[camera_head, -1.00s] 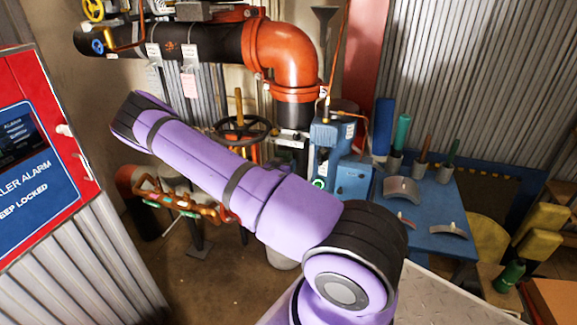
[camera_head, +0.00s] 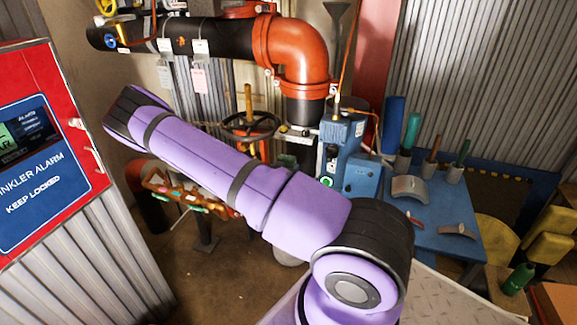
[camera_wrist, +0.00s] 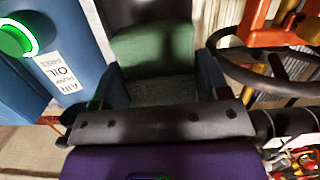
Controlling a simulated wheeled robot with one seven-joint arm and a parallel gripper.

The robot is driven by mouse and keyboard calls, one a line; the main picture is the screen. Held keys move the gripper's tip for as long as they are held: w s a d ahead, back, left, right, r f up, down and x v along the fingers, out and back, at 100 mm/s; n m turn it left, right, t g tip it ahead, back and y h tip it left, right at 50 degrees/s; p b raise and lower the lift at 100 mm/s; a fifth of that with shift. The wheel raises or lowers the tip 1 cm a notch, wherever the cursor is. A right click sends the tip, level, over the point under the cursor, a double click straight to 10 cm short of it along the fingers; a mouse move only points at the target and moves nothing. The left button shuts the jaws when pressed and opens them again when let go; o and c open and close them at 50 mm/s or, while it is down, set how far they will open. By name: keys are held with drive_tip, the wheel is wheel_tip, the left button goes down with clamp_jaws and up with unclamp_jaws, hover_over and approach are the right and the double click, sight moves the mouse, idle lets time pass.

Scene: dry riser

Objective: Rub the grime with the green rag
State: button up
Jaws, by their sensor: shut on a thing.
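In the wrist view my gripper (camera_wrist: 162,85) is shut on the green rag (camera_wrist: 155,52), a dark green block-like shape between its two bluish fingers. A shadow darkens part of it. Beyond the rag is a dark, rounded surface (camera_wrist: 150,10) at the top of the wrist view. I cannot tell whether the rag touches it. No grime patch can be made out clearly. In the head view my purple arm hides the gripper and the rag.
A blue pump (camera_head: 345,150) stands left of the gripper in the wrist view, a dark handwheel (camera_wrist: 262,80) right. A black and orange pipe (camera_head: 300,55) runs above. A blue table (camera_head: 435,235) with several tools is at right, a red alarm box (camera_head: 50,150) at left.

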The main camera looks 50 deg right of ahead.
drive_tip(key=shift+s+a, duration=0.15)
drive_tip(key=shift+a, duration=0.15)
drive_tip(key=shift+a, duration=0.1)
drive_tip(key=shift+f+v, duration=0.1)
drive_tip(key=shift+v, duration=0.6)
drive_tip(key=shift+f+v, duration=0.15)
drive_tip(key=shift+v, duration=0.55)
